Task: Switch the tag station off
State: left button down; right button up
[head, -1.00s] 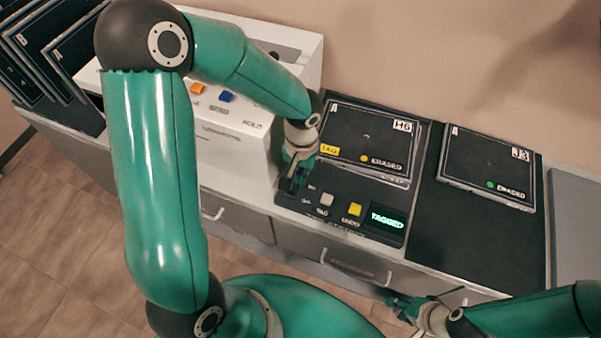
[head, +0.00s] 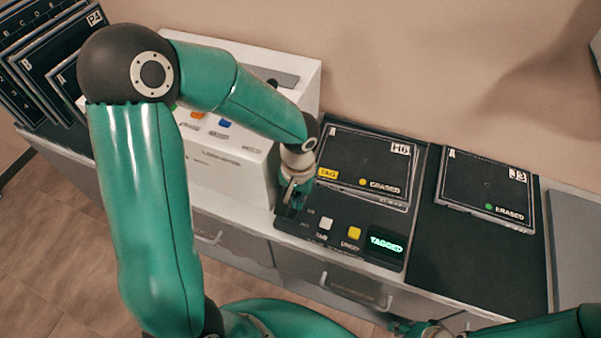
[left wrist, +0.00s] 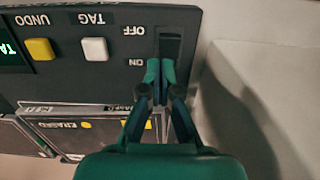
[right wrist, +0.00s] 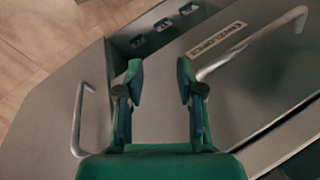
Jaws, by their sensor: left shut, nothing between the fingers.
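The tag station (head: 314,231) is a dark panel on the counter with a white TAG button (head: 325,223), a yellow UNDO button (head: 354,233) and a lit green display (head: 386,243) reading TAGGED. Its black switch (left wrist: 171,46) shows in the left wrist view beside the labels OFF and ON. My left gripper (left wrist: 160,72) is shut and empty, its fingertips at the ON end of the switch. I cannot tell whether they touch it. In the head view the left gripper (head: 289,197) hides the switch. My right gripper (right wrist: 160,78) is open and empty, above a drawer front.
Plate H6 (head: 365,160) lies behind the station and plate J3 (head: 487,180) to its right, both marked ERASED. A white machine (head: 225,160) with coloured buttons stands left of the station. Racked plates (head: 50,60) stand far left. Drawer handles (head: 355,291) jut out in front.

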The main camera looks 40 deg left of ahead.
pick_arm(q)
jog(key=r, duration=0.1)
jog(key=r+p, duration=0.2)
jog(key=r, duration=0.1)
jog(key=shift+w, duration=0.35)
notch_tip(320, 180, up, 9)
jog(key=w, duration=0.1)
jog(key=shift+w+a+f+b, duration=0.2)
jog(key=shift+w+a+b, duration=0.1)
jog(key=shift+w+b, duration=0.1)
jog(key=shift+s+f, duration=0.1)
